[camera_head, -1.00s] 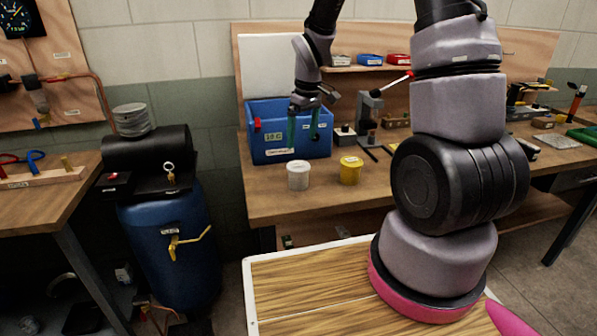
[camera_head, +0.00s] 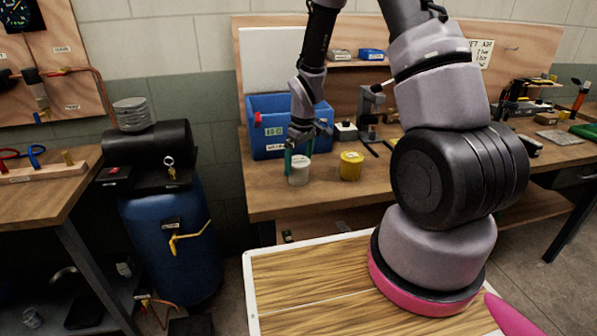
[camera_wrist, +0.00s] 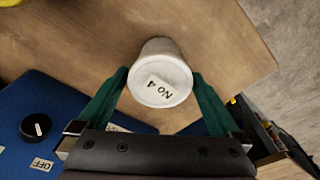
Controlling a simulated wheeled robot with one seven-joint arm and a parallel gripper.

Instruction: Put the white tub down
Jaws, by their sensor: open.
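In the head view the tub partly hides the fingers.
A yellow tub (camera_head: 350,166) stands just right of the white tub. The bench's front edge is near, and the bench top left of the tub is clear. A black microscope-like stand (camera_head: 370,105) is further right.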

